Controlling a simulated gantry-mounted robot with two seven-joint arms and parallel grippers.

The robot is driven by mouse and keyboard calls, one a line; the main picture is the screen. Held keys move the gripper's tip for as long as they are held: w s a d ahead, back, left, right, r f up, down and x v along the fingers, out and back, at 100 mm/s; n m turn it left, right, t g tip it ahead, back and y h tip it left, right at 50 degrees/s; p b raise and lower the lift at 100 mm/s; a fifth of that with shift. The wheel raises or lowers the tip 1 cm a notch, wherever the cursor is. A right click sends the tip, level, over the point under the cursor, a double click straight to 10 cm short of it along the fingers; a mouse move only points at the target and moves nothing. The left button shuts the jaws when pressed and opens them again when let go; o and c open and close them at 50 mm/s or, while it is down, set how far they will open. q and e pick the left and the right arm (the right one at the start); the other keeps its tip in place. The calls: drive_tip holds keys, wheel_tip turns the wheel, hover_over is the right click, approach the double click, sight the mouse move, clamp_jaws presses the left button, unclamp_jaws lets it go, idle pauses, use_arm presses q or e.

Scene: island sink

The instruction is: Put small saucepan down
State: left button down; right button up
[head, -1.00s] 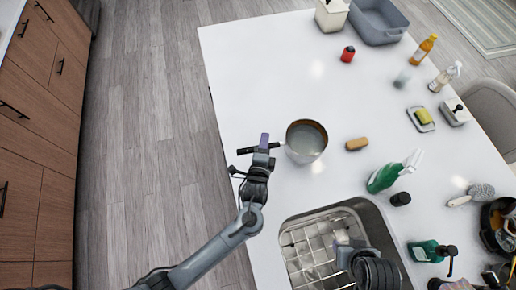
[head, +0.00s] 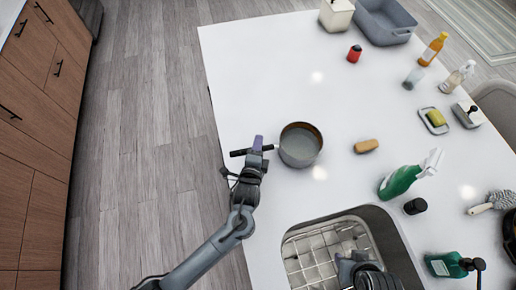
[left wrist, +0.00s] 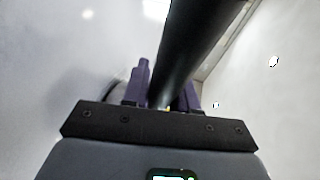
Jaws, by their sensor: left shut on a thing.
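The small saucepan (head: 300,146) is a grey pan with a brown rim and a dark handle (head: 239,152) pointing left. It is at the left part of the white island top (head: 270,75); I cannot tell whether its base touches the surface. My left gripper (head: 257,145) is shut on the handle, which also shows between the purple fingers in the left wrist view (left wrist: 182,60). My right gripper (head: 352,262) is over the sink at the bottom; its fingertips are too unclear to tell their state.
The sink (head: 325,245) with a wire rack lies in front of the pan. A brown sponge (head: 366,146), a green spray bottle (head: 405,178) and a dark cap-like item (head: 415,206) stand to the right. The counter behind the pan is clear up to a red can (head: 353,54).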

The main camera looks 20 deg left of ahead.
idle(0.4)
use_arm(q)
drive_tip(key=c, duration=1.3)
unclamp_jaws()
drive_tip(key=shift+f, duration=0.2)
drive_tip(key=o, duration=0.4)
drive_tip(key=shift+r, duration=0.1)
